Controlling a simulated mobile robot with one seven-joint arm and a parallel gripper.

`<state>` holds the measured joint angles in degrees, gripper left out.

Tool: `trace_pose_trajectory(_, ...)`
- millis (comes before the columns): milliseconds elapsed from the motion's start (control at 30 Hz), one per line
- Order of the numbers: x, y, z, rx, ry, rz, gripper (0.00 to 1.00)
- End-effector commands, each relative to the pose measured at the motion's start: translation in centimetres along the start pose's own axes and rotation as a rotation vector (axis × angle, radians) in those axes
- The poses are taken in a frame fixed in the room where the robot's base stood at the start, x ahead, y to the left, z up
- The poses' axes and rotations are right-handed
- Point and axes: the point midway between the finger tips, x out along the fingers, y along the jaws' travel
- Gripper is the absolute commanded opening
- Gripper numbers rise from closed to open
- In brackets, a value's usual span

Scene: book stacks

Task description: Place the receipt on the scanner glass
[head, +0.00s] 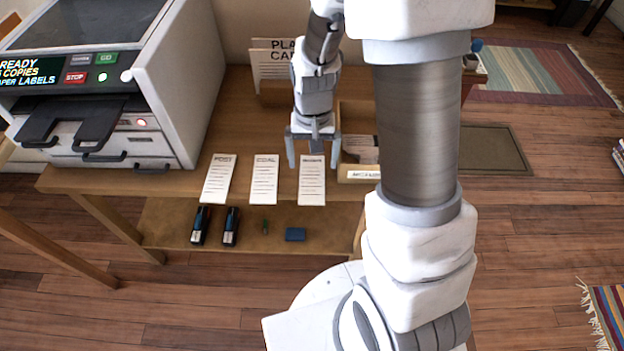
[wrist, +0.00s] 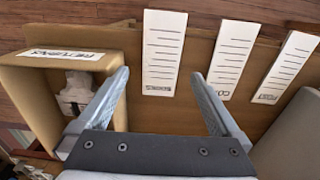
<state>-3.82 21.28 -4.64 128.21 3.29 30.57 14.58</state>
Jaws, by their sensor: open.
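Three white printed slips lie side by side along the front of the wooden table: a left slip (head: 217,179) headed "POST", a middle slip (head: 264,180) and a right slip (head: 312,188). The last two headings are too small to read surely, so I cannot tell which is the receipt. My gripper (head: 313,163) is open and empty, pointing down around the top end of the right slip. In the wrist view, the right slip (wrist: 162,58) shows beyond the gap between my fingers (wrist: 160,76).
A wooden tray (wrist: 35,90) labelled "RETURNS" sits close beside my gripper, with pale items inside. A card holder (head: 272,62) stands at the back.

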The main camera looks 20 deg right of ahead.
Motion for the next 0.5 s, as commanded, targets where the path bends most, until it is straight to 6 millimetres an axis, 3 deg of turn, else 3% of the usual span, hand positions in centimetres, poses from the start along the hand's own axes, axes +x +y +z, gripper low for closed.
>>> trace_pose_trajectory(300,4.5,-0.2,0.3,0.0,-0.003,0.001,1.0)
trace_pose_trajectory(500,5.0,-0.2,0.2,0.0,-0.001,0.0,1.0)
